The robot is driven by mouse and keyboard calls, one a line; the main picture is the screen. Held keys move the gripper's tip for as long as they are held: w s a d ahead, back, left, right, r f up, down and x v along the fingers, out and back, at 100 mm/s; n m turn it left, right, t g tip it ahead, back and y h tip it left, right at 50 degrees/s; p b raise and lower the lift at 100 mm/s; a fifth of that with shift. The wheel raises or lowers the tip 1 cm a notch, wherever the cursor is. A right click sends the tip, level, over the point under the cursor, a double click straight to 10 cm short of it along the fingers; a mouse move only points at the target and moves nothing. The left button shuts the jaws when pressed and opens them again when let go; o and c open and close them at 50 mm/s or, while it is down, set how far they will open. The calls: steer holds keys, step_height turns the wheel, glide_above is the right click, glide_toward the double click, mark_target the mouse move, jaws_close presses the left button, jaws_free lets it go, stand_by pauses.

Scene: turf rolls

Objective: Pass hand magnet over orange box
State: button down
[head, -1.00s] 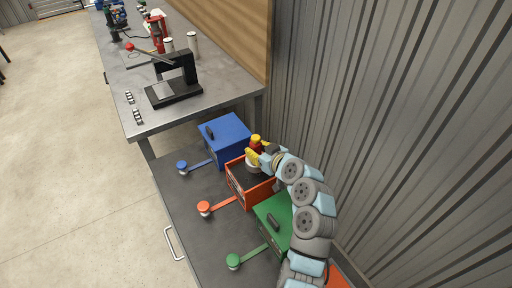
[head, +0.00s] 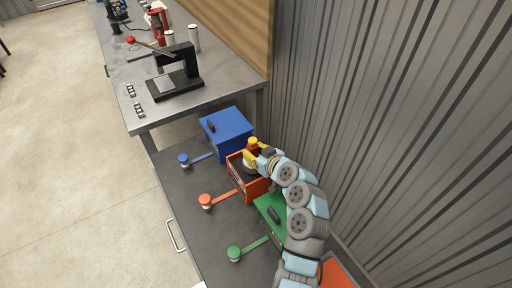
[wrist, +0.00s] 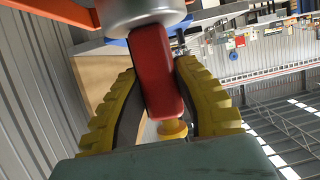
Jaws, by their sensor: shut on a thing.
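The orange box (head: 239,187) stands open-topped on the lower dark bench, between the blue and green boxes. Something dark shows inside it. The hand magnet has a red handle (head: 253,147), a yellow knob on top and a pale round base, and it is at the box's opening. Its base partly hides behind the box and fingers, so I cannot tell whether it touches anything. My gripper (head: 251,154) has yellow fingers and is shut on the handle. In the wrist view the fingers (wrist: 160,85) flank the red handle (wrist: 155,65), with the silver base (wrist: 140,12) at the top edge.
The blue box (head: 228,125) stands behind and the green box (head: 268,207) in front, close by. Coloured arms with round caps, like the orange one (head: 205,201), extend left over the bench. A corrugated wall (head: 400,130) rises at the right.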

steer(key=shift+s+a+r+p, duration=0.1)
steer(key=shift+s+a+p, duration=0.35)
steer(key=shift+a+p, duration=0.05)
steer(key=shift+w+f, duration=0.1)
steer(key=shift+f, duration=0.1)
steer(key=shift+w+d+r+b, duration=0.1)
steer(key=shift+w+b, duration=0.4)
steer(key=shift+b, duration=0.1)
steer(key=shift+w+d+b, duration=0.2)
steer(key=shift+w+b, duration=1.4)
steer(key=shift+w, duration=0.1)
step_height(320, 180, up, 9)
steer(key=p, duration=0.2)
steer(key=shift+r, duration=0.1)
